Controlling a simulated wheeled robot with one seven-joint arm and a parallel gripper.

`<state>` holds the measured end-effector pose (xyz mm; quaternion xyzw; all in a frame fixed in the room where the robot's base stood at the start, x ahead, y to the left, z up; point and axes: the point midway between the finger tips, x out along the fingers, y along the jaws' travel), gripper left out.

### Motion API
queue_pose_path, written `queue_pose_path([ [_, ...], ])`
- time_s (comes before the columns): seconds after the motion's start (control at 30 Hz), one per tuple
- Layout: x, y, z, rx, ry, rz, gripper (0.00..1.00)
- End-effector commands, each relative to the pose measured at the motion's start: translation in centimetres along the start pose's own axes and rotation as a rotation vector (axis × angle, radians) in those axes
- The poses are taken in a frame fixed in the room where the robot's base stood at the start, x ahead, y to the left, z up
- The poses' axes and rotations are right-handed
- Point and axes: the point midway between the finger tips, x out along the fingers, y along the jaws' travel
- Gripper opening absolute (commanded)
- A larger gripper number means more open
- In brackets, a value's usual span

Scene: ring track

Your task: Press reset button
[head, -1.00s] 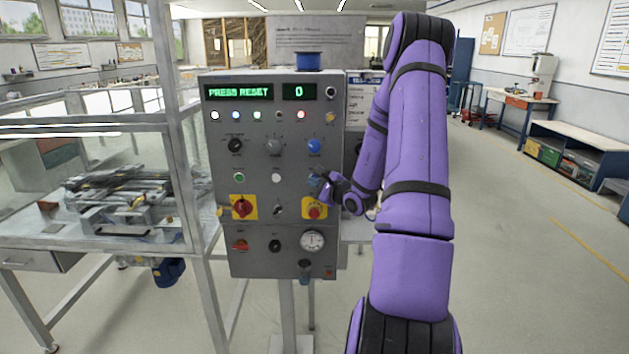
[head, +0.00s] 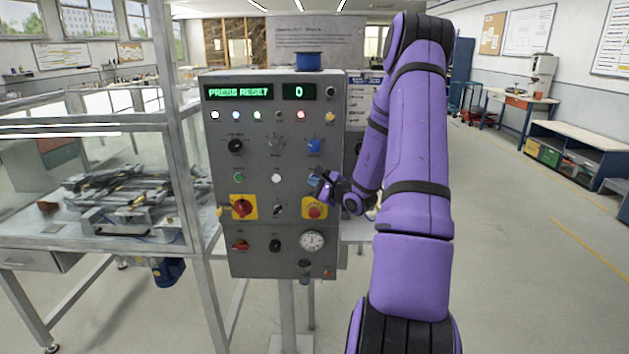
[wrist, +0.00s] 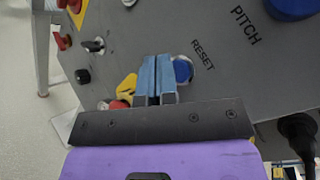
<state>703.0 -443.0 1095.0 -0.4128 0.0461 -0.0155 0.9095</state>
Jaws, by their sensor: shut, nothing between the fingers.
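A grey control panel (head: 222,180) stands ahead with a green display (head: 238,92) reading PRESS RESET and a second display showing 0. In the wrist view, the reset button (wrist: 183,71) is a blue round button beside the printed word RESET. My gripper (wrist: 158,58) is shut with nothing in it, and its blue fingertips lie just beside the button, partly covering its edge. I cannot tell whether they touch it. In the head view, my gripper (head: 322,180) is at the panel's right side, above the yellow-backed red button, and hides most of the reset button.
A yellow-backed red button (head: 314,208) sits just below my gripper. A blue knob (head: 314,146) sits above it. A glass-walled machine (head: 95,190) stands left of the panel. The floor on the right is open.

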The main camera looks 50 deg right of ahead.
Motion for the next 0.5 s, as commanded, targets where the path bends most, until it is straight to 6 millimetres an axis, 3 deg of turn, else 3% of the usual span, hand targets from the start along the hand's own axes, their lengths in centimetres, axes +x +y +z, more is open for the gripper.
queue_pose_path([
  [0.5,0.55,-0.36,-0.3,-0.001,-0.001,0.001,0.0],
])
